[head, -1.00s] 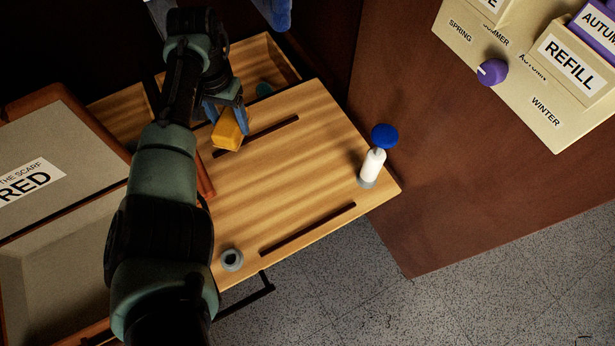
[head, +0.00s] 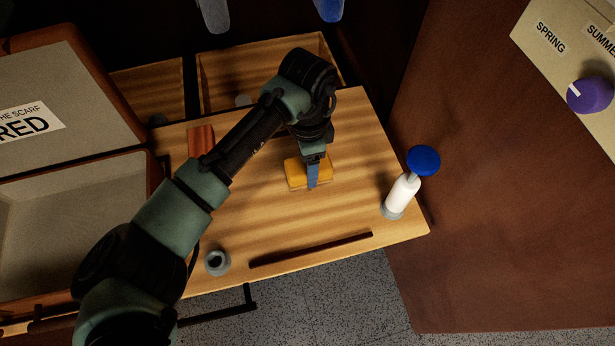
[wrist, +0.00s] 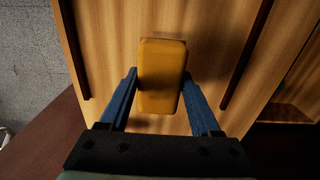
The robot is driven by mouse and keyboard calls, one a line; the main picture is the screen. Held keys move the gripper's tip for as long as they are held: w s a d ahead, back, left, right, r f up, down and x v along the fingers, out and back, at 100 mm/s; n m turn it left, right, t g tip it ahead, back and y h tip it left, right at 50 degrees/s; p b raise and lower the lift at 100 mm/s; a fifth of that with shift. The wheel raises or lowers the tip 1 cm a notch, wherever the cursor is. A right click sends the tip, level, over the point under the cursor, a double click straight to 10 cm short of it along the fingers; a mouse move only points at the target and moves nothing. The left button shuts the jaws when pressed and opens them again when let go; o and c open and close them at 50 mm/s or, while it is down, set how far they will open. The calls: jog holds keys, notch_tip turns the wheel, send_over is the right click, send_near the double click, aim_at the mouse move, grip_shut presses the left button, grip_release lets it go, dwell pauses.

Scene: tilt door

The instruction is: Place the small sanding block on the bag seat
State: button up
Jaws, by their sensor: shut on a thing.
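The yellow-orange sanding block (head: 295,174) is between the blue fingers of my gripper (head: 312,180), over the middle of the wooden board (head: 255,215). In the wrist view the block (wrist: 161,60) sits lengthwise between the two fingers of my gripper (wrist: 159,78), which is shut on it. The block is over or on the bare wood between two dark strips; I cannot tell whether it touches the board. No part is marked as the bag seat, so I cannot tell which surface it is.
A white bottle with a blue round top (head: 403,192) stands at the board's right corner. A grey ring (head: 217,262) is at the front left. A reddish block (head: 200,140) lies at the back left. An open grey-lined case (head: 70,215) is at left. Dark strip (head: 310,250) near the front edge.

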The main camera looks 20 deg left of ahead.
jog(key=shift+f+b, duration=0.55)
jog(key=shift+f, duration=1.8)
jog(key=shift+f, duration=0.1)
jog(key=o, duration=1.4)
notch_tip(320, 180, up, 12)
jog(key=p, duration=0.3)
